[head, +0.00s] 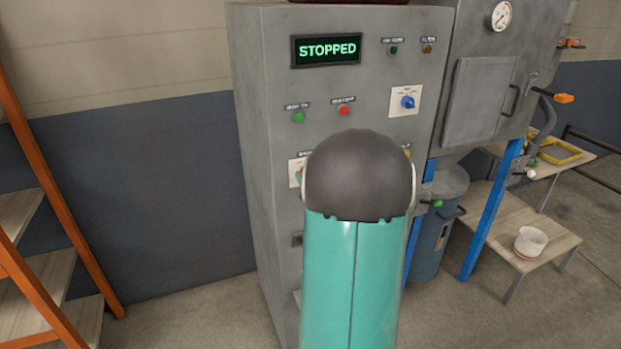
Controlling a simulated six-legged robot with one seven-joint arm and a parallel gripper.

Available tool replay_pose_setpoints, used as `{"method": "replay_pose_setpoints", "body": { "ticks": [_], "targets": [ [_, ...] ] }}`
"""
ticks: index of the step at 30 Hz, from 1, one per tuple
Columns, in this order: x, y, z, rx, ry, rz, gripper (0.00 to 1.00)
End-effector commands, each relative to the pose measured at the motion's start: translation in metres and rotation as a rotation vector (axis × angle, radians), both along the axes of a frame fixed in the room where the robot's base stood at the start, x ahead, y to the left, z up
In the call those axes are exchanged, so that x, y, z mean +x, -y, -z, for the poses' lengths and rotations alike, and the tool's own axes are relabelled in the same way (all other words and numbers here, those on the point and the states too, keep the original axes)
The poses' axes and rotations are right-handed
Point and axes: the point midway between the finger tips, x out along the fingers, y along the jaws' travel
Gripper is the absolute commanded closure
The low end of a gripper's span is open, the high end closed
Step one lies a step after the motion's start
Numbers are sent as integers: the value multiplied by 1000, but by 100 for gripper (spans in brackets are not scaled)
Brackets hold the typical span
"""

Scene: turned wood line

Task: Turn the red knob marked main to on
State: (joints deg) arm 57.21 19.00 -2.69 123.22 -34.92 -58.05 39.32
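The grey control cabinet (262,160) stands in front of me, with a lit display (326,49) reading STOPPED. I see no red knob that I can tell is marked main. A small round red button (344,111) sits on the panel, its label too small to read. A white plate (294,174) shows left of my arm, mostly covered by it, with a bit of green on it. My teal arm link and its dark cap hide the lower middle of the panel. My gripper is not in view.
A green button (298,117) and a blue knob on a white plate (407,102) are on the panel. Right are a grey machine with a hatch (480,95), a blue bin (432,240) and a low table with a white bowl (530,242). Orange-framed shelves (45,270) stand left.

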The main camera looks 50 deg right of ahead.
Motion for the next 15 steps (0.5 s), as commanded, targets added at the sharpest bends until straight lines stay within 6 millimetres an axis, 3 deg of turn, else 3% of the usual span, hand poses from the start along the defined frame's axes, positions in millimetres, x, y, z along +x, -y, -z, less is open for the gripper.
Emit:
{"method": "replay_pose_setpoints", "body": {
  "ticks": [15],
  "targets": [
    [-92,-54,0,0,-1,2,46]
  ]
}}
